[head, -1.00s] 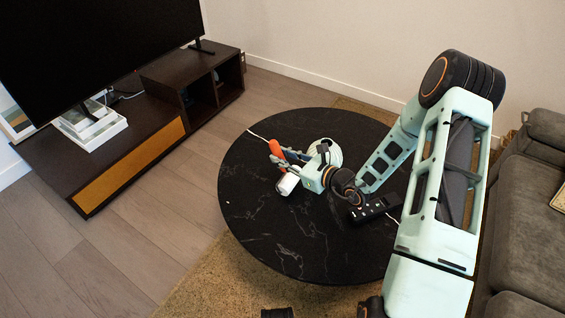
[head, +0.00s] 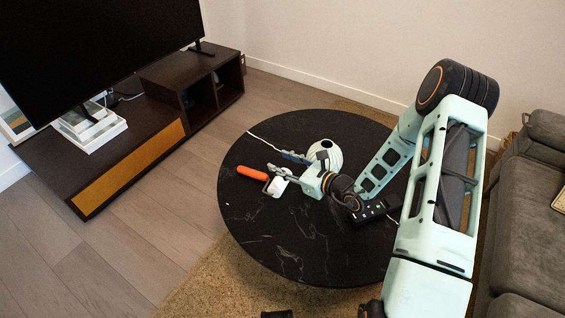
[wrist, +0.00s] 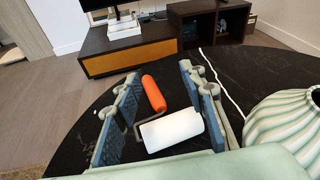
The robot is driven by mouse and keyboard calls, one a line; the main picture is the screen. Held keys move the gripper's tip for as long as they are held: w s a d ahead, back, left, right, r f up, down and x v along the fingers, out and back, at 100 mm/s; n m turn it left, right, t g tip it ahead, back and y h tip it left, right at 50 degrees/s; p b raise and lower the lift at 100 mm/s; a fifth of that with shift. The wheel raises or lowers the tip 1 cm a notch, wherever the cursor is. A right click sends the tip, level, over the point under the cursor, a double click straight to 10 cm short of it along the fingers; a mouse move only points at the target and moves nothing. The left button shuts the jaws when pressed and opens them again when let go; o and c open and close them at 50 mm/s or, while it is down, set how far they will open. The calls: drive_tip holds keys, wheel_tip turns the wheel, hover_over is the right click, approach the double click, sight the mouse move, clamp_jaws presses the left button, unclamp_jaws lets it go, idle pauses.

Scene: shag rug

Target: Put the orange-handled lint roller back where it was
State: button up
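The lint roller lies on the round black table, with its orange handle (head: 252,172) toward the left and its white roll (head: 276,187) nearer my gripper. My gripper (head: 285,164) is low over the table beside the roller. In the wrist view its blue-padded fingers (wrist: 160,108) are spread wide, with the orange handle (wrist: 154,93) and white roll (wrist: 172,131) between them. The fingers look apart from the roller, and nothing is held.
A pale ribbed vase (head: 326,153) stands close behind my gripper; it also shows at the right of the wrist view (wrist: 285,120). A black remote-like object (head: 372,211) lies under my arm.

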drive_tip(key=p+v, duration=0.2)
drive_tip(key=v, duration=1)
drive_tip(key=shift+r, duration=0.15)
